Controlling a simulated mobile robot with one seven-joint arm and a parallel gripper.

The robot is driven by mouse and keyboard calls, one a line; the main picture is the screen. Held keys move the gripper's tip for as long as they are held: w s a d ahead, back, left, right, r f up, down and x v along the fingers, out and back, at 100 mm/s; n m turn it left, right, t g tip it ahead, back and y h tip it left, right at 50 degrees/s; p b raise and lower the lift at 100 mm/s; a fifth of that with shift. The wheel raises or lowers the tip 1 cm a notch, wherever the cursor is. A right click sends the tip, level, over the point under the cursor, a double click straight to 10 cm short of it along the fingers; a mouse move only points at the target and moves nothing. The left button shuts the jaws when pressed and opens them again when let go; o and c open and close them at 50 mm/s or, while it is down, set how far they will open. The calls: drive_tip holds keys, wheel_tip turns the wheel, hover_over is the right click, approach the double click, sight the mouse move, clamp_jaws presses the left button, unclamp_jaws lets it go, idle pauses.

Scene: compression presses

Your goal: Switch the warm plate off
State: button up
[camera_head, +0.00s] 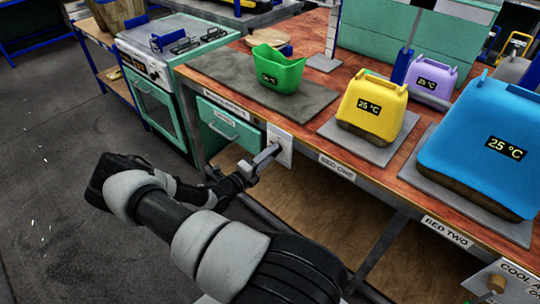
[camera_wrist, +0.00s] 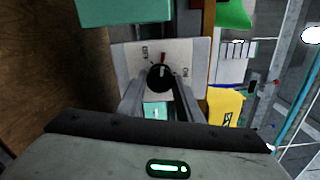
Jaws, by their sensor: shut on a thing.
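A round black knob (camera_wrist: 160,77) sits on a white switch panel (camera_wrist: 196,56) on the front face of the workbench. Small labels flank the knob, too small to read surely, and a red mark shows at its upper edge in the wrist view. My gripper (camera_wrist: 160,90) is shut on the knob, one finger at each side. In the head view my gripper (camera_head: 272,155) reaches the white panel (camera_head: 282,141), hiding part of it. Above the panel, a dark grey slab (camera_head: 220,68) lies on the bench and bears a green bin (camera_head: 278,70) with a small display.
A yellow press (camera_head: 371,105) and a blue press (camera_head: 485,130) stand to the right, both reading 25 °C. A purple press (camera_head: 430,80) is behind. A green drawer (camera_head: 230,126) is left of the panel. Another knob (camera_head: 497,283) is at lower right.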

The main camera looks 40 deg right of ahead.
drive_tip(key=shift+n, duration=4.1)
drive_tip(key=o, duration=1)
drive_tip(key=shift+o, duration=0.2)
drive_tip(key=shift+a, duration=0.1)
drive_tip(key=s+a, duration=0.1)
drive_tip(key=a, duration=1.6)
drive_tip(key=shift+s+a+p, duration=0.15)
drive_tip(key=shift+s+p, duration=0.1)
drive_tip(key=shift+p, duration=0.2)
drive_tip(key=shift+r, duration=0.1)
